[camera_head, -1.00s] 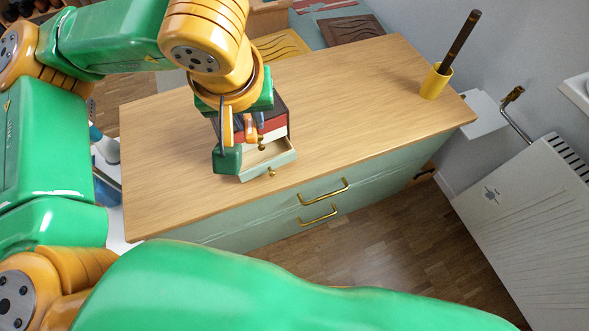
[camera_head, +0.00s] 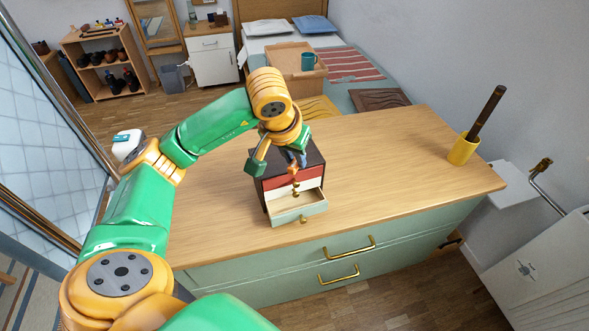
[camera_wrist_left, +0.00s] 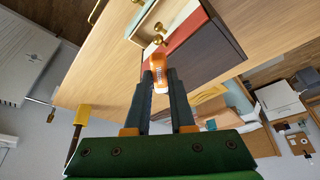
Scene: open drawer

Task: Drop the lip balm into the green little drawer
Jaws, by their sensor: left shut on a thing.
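A small dark cabinet (camera_head: 313,158) stands on the wooden top, with a red drawer (camera_head: 283,180), a white drawer (camera_head: 311,183) and a green little drawer (camera_head: 300,212) at the bottom. The green drawer is pulled open, and its inside looks empty where visible. My left gripper (camera_head: 292,164) is above and in front of the cabinet's face, over the open drawer. It is shut on the orange lip balm (camera_wrist_left: 160,70), which shows between the fingertips in the left wrist view. Brass knobs (camera_wrist_left: 157,40) lie close beyond the lip balm there. My right gripper is out of view.
The wooden top (camera_head: 400,150) is clear to the right of the cabinet. A yellow cup (camera_head: 463,149) with a dark stick stands at the far right. Large drawers with brass handles (camera_head: 348,247) are below. A bed with a tray (camera_head: 290,57) is behind.

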